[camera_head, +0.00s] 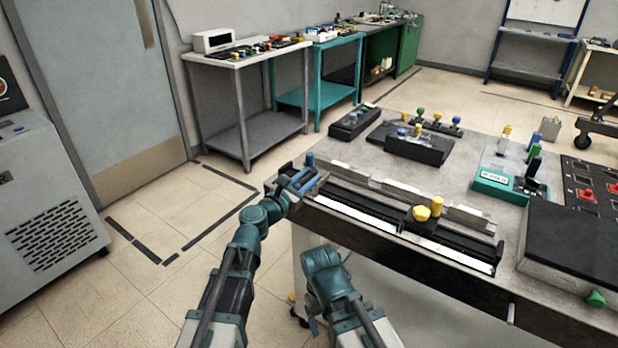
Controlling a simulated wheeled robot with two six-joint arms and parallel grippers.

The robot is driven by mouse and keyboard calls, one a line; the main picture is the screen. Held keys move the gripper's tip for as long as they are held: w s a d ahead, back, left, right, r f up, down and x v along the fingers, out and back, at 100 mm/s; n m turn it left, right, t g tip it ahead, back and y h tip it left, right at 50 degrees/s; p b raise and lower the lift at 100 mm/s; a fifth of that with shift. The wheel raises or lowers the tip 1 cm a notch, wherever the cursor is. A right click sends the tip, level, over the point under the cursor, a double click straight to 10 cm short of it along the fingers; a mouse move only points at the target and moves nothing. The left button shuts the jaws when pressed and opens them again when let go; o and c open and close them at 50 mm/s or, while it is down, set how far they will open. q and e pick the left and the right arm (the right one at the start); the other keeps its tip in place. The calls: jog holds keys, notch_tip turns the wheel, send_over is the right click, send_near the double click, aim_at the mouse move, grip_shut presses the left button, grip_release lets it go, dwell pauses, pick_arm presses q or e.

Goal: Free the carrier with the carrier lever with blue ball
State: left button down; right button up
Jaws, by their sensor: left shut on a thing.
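A long black rail fixture (375,215) with a white strip runs along the front edge of the grey bench. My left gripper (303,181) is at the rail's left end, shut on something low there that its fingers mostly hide. It appears to be the carrier lever with blue ball. A blue upright knob (310,160) stands just behind the fingers.
On the bench behind the rail stand black boxes with coloured knobs (419,146), a teal-based device (508,184) and a panel of red switches (587,190). A black slab (572,240) lies at the right. The floor left of the bench is clear.

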pick_arm(q)
jog(key=shift+a, duration=0.1)
jog(key=m+g+h, duration=0.2)
jog(key=w+h, duration=0.1)
jog(key=shift+a+m+g, duration=0.25)
jog(key=shift+m+g, duration=0.15)
jog(key=m+g+h, duration=0.2)
jog(key=g, duration=0.1)
jog(key=shift+w+a, duration=0.15)
jog(key=shift+w, duration=0.05)
jog(key=m+g, duration=0.1)
jog(key=m+g+h, duration=0.1)
jog(key=g, duration=0.1)
jog(key=shift+w+m+g+h, duration=0.15)
jog(key=shift+m+g+h, duration=0.45)
jog(key=shift+m+g, duration=0.7)
jog(key=shift+g, duration=0.5)
jog(key=c, duration=0.8)
grip_release()
jog(key=shift+o, duration=0.2)
